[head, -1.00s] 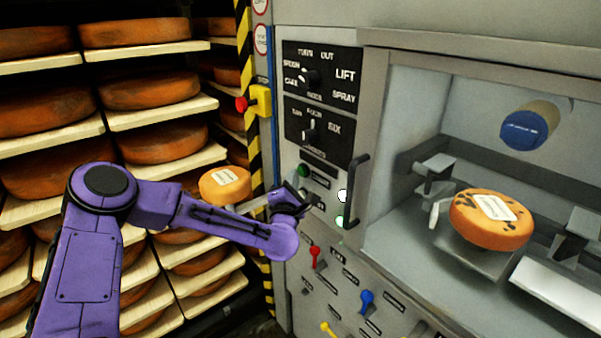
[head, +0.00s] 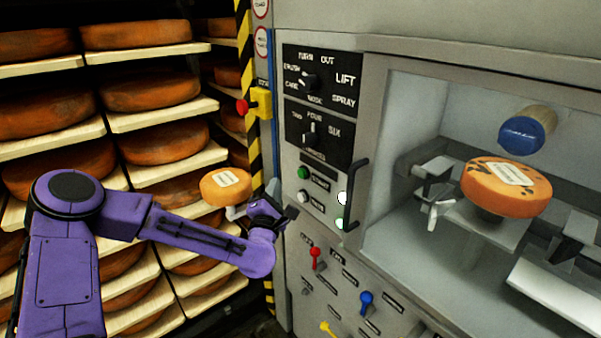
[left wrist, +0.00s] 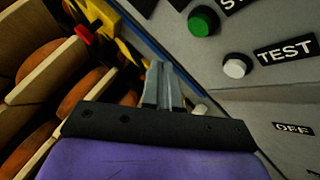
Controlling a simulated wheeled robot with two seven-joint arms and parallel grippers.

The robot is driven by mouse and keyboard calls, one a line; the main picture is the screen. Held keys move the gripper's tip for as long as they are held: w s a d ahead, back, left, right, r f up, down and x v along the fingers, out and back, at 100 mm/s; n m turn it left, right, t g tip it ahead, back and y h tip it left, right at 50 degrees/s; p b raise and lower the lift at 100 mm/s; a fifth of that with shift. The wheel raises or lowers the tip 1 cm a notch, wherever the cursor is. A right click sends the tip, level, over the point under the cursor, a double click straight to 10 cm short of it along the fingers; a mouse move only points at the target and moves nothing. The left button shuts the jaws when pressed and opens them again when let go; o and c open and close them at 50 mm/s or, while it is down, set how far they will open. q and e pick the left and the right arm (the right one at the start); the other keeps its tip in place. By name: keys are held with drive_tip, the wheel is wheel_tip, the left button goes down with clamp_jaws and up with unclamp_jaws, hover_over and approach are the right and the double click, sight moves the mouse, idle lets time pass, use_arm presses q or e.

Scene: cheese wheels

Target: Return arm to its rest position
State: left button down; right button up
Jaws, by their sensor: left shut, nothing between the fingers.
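My left arm is purple and comes in from the left in the head view. Its gripper (head: 272,188) is in front of the yellow-and-black striped post, just left of the machine's control panel. In the left wrist view the grey fingers (left wrist: 163,85) are together with nothing between them. They point up the picture, left of the white TEST button (left wrist: 236,67) and the green button (left wrist: 203,21), and look apart from both. My right gripper is not in view.
An orange cheese wheel (head: 506,187) with a white label sits raised in the machine bay below a blue-ended roller (head: 522,135). A panel handle (head: 355,195) sticks out. Shelves of cheese wheels (head: 150,90) stand at left. A small labelled cheese (head: 226,185) is near my gripper.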

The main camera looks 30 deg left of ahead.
use_arm(q)
drive_tip(key=shift+s, duration=0.2)
idle(0.6)
drive_tip(key=s+d+f+m+g+h, duration=0.25)
drive_tip(key=s+f+m, duration=0.2)
drive_tip(key=f, duration=0.35)
drive_tip(key=s+d+f+m+g+h+b, duration=0.1)
drive_tip(key=s+d+f+m+g, duration=0.3)
drive_tip(key=f, duration=0.5)
drive_tip(key=s+d+f+m+g+h, duration=0.2)
drive_tip(key=s+d+f+m, duration=0.1)
drive_tip(key=f+m, duration=0.4)
drive_tip(key=s+a+f+m+g, duration=0.1)
drive_tip(key=s+f+m+g, duration=0.1)
drive_tip(key=s+f, duration=0.3)
drive_tip(key=s+f+m+g+b, duration=0.1)
drive_tip(key=s+f, duration=0.4)
drive_tip(key=s, duration=0.6)
drive_tip(key=s+a+f+m+g+y, duration=0.1)
drive_tip(key=s+f+m+g, duration=0.2)
drive_tip(key=s, duration=0.5)
wheel_tip(320, 180, down, 2)
drive_tip(key=shift+s+a+f+g+b, duration=0.1)
drive_tip(key=shift+s+a+g+b, duration=0.25)
drive_tip(key=shift+g, duration=0.3)
drive_tip(key=shift+m, duration=0.25)
idle(1.4)
